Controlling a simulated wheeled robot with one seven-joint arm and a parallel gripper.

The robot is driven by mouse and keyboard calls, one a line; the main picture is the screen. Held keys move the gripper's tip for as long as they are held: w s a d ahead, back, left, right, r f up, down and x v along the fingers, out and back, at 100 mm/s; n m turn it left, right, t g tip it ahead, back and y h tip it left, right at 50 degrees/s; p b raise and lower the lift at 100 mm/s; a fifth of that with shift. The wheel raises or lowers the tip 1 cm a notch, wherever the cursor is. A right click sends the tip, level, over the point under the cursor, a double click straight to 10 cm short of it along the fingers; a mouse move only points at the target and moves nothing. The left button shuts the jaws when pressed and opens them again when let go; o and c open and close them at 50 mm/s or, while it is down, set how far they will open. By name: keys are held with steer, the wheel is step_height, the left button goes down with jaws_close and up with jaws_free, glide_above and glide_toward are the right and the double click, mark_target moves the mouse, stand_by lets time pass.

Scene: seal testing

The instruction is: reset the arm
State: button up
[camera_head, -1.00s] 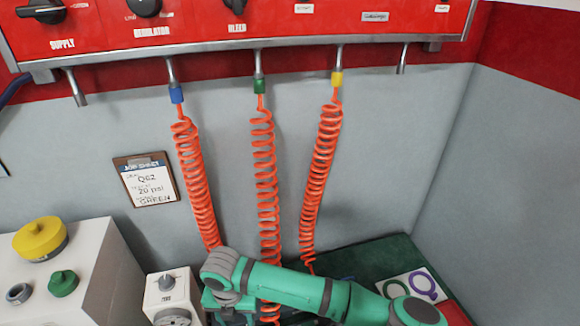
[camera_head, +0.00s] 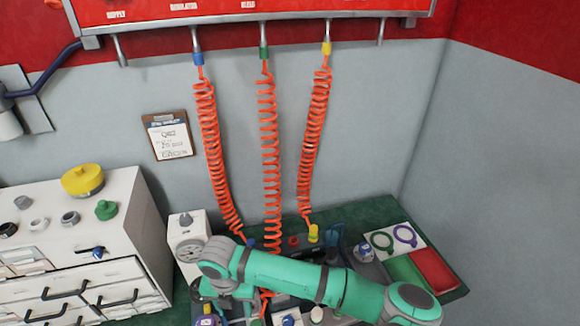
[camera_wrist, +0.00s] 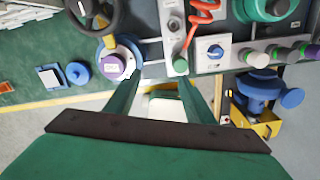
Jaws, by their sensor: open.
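My green arm reaches across the lower middle of the head view, over the workbench. My gripper (camera_wrist: 162,90) shows in the wrist view with its two green fingers apart and nothing between them. It points over the bench's front edge, near a purple-capped part on a blue round base (camera_wrist: 114,66). In the head view my arm hides the gripper's fingertips and part of the bench fittings.
Three orange coiled hoses (camera_head: 268,150) hang from the red panel (camera_head: 250,8) to the bench (camera_head: 350,212). A white drawer cabinet (camera_head: 125,215) with a yellow cap (camera_head: 83,180) stands left. A gauge box (camera_head: 188,232) sits beside it. A clipboard (camera_head: 168,135) hangs on the wall.

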steer(key=s+a+r+m+y, duration=0.1)
steer(key=a+r+y, duration=0.15)
steer(key=a, duration=0.45)
steer(key=s+a+r+m+t+y, duration=0.1)
steer(key=a+r+m+y, duration=0.15)
steer(key=a, duration=0.55)
steer(key=s+a+r+m+y, duration=0.1)
steer(key=a+r+y, duration=0.1)
steer(key=a+y, duration=0.35)
steer(key=w+a+r+m+t+y, duration=0.2)
steer(key=a+r+m+t+y, duration=0.2)
steer(key=a+r+m+t, duration=0.45)
steer(key=s+d+f+m+t+h, duration=0.3)
steer(key=d+f+m+h, duration=0.1)
steer(key=d+m, duration=0.7)
steer(key=s+d+f+m+t+h, duration=0.2)
steer(key=d+f+m+t+h, duration=0.25)
steer(key=d+m, duration=0.65)
steer(key=s+d+f+g+h, duration=0.1)
steer(key=s+d+f+h, duration=0.2)
steer(key=s+d, duration=1.9)
steer(key=h, duration=0.3)
steer(key=shift+m+g, duration=0.3)
steer(key=shift+m, duration=0.1)
steer(key=shift+w, duration=0.15)
